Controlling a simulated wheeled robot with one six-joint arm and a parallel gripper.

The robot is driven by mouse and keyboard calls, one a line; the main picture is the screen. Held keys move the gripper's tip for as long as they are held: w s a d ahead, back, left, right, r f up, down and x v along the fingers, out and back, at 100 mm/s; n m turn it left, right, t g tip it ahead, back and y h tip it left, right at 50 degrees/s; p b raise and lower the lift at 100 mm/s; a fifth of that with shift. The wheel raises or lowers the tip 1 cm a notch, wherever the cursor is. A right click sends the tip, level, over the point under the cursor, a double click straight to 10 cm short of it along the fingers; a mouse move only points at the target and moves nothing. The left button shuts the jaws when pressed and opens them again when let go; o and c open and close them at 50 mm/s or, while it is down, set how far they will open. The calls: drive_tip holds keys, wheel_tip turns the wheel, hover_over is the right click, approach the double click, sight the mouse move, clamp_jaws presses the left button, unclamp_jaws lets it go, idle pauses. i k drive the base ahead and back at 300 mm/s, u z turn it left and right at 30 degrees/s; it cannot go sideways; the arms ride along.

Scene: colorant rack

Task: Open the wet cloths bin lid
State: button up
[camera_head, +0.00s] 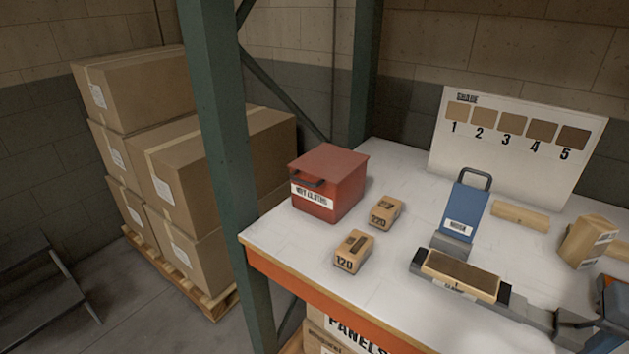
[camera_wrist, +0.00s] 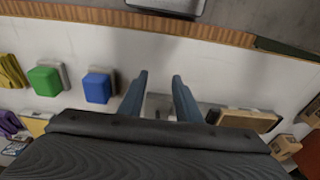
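The wet cloths bin (camera_head: 322,200) is a red box with a white label, at the back left of the table in the head view. Its red lid (camera_head: 330,160) lies flat and closed on top. A dark handle (camera_head: 306,180) shows on the front side near the lid. In the wrist view, a dark red shape at the right edge is probably the bin (camera_wrist: 311,156), mostly cut off. My gripper (camera_wrist: 160,76) is open in the wrist view, its two blue-grey fingers apart over the table, well away from the bin.
A blue handled piece (camera_head: 462,214) and a tray with a brown panel (camera_head: 460,274) are further right. A green rack post (camera_head: 228,150) rises left of the bin.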

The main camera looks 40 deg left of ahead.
sight(330, 163)
drive_tip(key=u, duration=0.5)
drive_tip(key=k, duration=1.2)
drive_tip(key=u, duration=0.6)
drive_tip(key=i, duration=0.95)
drive_tip(key=u, duration=0.4)
